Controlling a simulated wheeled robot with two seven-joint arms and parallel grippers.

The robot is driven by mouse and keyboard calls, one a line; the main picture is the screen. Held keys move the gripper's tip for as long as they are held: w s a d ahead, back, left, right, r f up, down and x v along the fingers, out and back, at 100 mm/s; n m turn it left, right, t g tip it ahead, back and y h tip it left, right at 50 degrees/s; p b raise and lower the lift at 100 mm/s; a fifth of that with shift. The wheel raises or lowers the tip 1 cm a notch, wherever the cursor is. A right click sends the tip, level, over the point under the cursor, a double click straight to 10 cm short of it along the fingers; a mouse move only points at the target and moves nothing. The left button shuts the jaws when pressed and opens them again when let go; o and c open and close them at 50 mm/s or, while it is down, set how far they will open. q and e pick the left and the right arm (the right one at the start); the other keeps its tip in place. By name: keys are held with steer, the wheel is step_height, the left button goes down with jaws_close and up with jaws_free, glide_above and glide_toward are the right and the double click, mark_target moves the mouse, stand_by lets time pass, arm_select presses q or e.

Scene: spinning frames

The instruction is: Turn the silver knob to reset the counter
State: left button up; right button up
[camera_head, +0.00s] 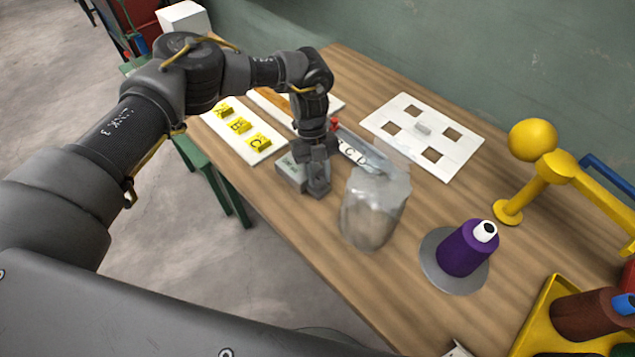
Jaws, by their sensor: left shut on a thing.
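A small grey box (291,172), which looks like the counter, sits near the table's front left edge. My left gripper (318,187) points down at the right side of this box, close against it. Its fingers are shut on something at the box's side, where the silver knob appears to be. The fingers hide the knob, and the counter's digits cannot be read. My right gripper is not in view.
A purple thread cone (462,250) stands on a grey disc.

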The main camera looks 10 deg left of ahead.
arm_select(q)
steer(key=shift+w+f+m+y+b, duration=0.1)
steer(key=shift+f+m+y+b, duration=0.15)
steer(key=shift+m+b, duration=0.75)
steer(key=shift+d+r+b, duration=0.1)
steer(key=shift+r+b, duration=0.15)
steer(key=shift+b, duration=0.35)
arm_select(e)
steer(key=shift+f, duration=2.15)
arm_select(q)
steer(key=o, duration=1)
steer(key=shift+c, duration=0.2)
